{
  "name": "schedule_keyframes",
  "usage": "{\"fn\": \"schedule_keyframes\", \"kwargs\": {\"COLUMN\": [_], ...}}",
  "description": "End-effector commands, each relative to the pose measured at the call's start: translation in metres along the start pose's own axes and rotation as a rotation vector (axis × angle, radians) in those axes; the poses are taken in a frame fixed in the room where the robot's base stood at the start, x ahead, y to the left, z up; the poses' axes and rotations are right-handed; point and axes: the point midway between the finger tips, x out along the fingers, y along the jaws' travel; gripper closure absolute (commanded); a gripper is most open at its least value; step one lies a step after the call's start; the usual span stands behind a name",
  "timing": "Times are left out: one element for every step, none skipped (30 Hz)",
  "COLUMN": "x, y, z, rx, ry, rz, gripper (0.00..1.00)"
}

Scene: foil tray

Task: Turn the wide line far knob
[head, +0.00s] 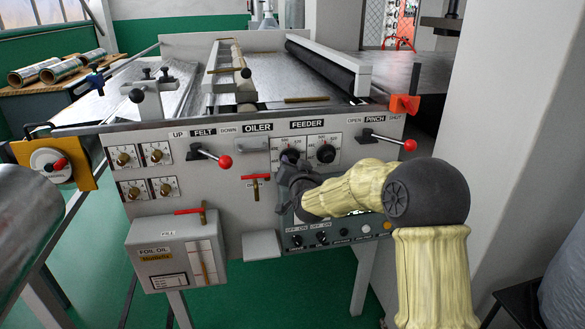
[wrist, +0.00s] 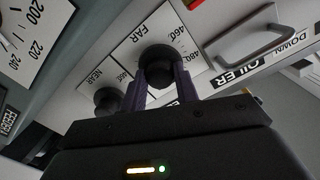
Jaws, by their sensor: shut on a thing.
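The far knob (wrist: 156,54) is a round black knob on a white dial plate marked FAR in the wrist view. In the head view the far knob (head: 291,155) is the left one under the FEEDER label, partly hidden by my gripper. My gripper (wrist: 161,80) has its two fingers on opposite sides of this knob and is shut on it. In the head view my gripper (head: 289,168) reaches the panel from the lower right. No pointer mark on the knob can be made out.
The near knob (wrist: 107,100) sits close beside, and also shows in the head view (head: 326,153). The oiler handle (wrist: 255,40) juts out nearby. Red-tipped felt (head: 224,161) and pinch levers (head: 409,145) flank the dials. A lower switch panel (head: 325,238) lies under my arm.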

Motion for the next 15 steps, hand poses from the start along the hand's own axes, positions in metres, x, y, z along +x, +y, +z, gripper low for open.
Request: {"fn": "schedule_keyframes", "kwargs": {"x": [0.0000,0.0000,0.0000,0.0000,0.0000,0.0000,0.0000,0.0000,0.0000,0.0000,0.0000,0.0000,0.0000,0.0000,0.0000], "y": [0.0002,0.0001,0.0001,0.0000,0.0000,0.0000,0.0000,0.0000,0.0000,0.0000,0.0000,0.0000,0.0000,0.0000,0.0000], "z": [-0.0002,-0.0003,-0.0003,-0.0004,-0.0004,-0.0005,-0.0005,-0.0005,-0.0005,-0.0006,-0.0006,-0.0006,-0.0006,-0.0006,-0.0006], "rx": [0.007,0.009,0.012,0.013,0.013,0.013,0.013,0.013,0.013,0.012,0.012,0.012,0.012,0.012,0.011], "ry": [0.000,0.000,0.000,0.000,0.000,0.000,0.000,0.000,0.000,0.000,0.000,0.000,0.000,0.000,0.000], "rz": [0.000,0.000,0.000,0.000,0.000,0.000,0.000,0.000,0.000,0.000,0.000,0.000,0.000,0.000,0.000], "gripper": [0.93,0.93,0.93,0.93,0.93,0.93,0.93,0.93,0.93,0.93,0.93,0.93,0.68,0.62,0.54]}}
